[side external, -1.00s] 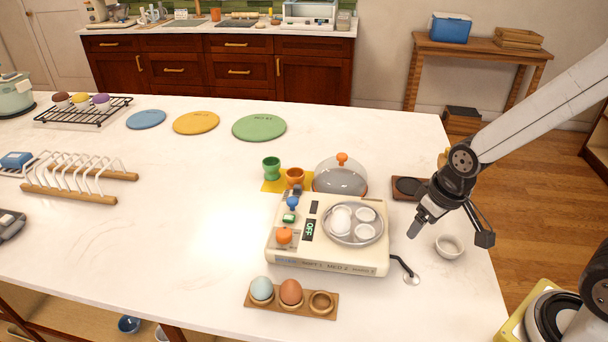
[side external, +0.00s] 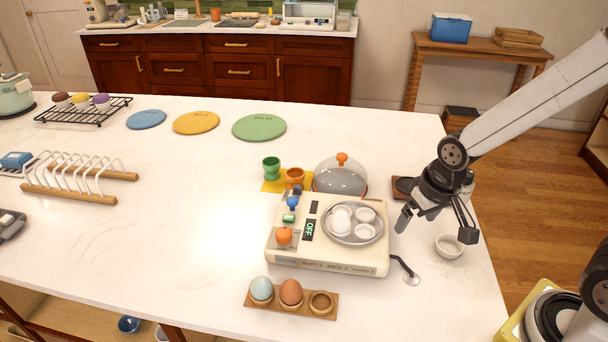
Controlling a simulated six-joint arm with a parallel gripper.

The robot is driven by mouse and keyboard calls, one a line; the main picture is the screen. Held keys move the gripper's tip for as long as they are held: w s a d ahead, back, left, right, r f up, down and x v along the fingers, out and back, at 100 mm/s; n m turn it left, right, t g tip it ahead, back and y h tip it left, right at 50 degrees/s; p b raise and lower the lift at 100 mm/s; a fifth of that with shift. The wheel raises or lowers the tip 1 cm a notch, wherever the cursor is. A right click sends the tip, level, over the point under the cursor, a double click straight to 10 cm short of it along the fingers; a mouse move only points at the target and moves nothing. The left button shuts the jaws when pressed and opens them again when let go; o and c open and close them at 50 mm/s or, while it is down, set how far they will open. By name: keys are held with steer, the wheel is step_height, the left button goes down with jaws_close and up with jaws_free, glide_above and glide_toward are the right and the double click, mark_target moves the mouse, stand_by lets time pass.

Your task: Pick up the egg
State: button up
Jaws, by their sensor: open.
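A pale blue egg (side external: 262,288) and a brown egg (side external: 291,291) stand upright in a wooden egg rack (side external: 321,302) at the front of the counter; its right hole is empty. A white, egg-like shape (side external: 341,218) sits in the round metal tray (side external: 353,238) on the cream egg cooker (side external: 330,262), beside white cups. I cannot tell whether it is an egg. My gripper (side external: 435,229) is open and empty, its two fingers wide apart. It hangs above the counter just right of the cooker, apart from all the eggs.
A small white bowl (side external: 449,247) stands below my gripper. A clear dome with an orange knob (side external: 340,180) and green (side external: 271,168) and orange (side external: 295,177) egg cups stand behind the cooker. A toast rack (side external: 70,192) stands left. The counter between is clear.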

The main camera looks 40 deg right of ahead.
mark_target(341, 212)
steer(key=w+a+m, duration=0.1)
steer(key=w+m, duration=0.1)
steer(key=m, duration=0.1)
steer(key=w+a+r+m, duration=0.1)
steer(key=w+m, duration=0.1)
steer(key=m, duration=0.1)
steer(key=w+a+r+m+g, duration=0.1)
steer(key=m, duration=0.2)
steer(key=shift+w+a, duration=0.4)
steer(key=w+a+m, duration=0.1)
steer(key=m, duration=0.2)
steer(key=w+a+r+m, duration=0.1)
steer(key=m, duration=0.2)
steer(key=w+a+m+g, duration=0.1)
steer(key=w+a+m, duration=0.1)
steer(key=shift+r+m, duration=0.25)
steer(key=shift+m, duration=0.15)
steer(key=shift+w+a+r+m, duration=0.15)
steer(key=shift+w+a+m, duration=0.25)
steer(key=shift+m, duration=0.3)
steer(key=shift+w+a+r+m, duration=0.15)
steer(key=shift+a+m, duration=0.3)
steer(key=shift+m, duration=0.25)
steer(key=shift+f, duration=0.15)
steer(key=shift+f, duration=1.2)
steer(key=shift+f, duration=0.1)
steer(key=shift+w+d+f, duration=0.1)
steer(key=shift+w+f, duration=0.05)
steer(key=shift+f, duration=2.35)
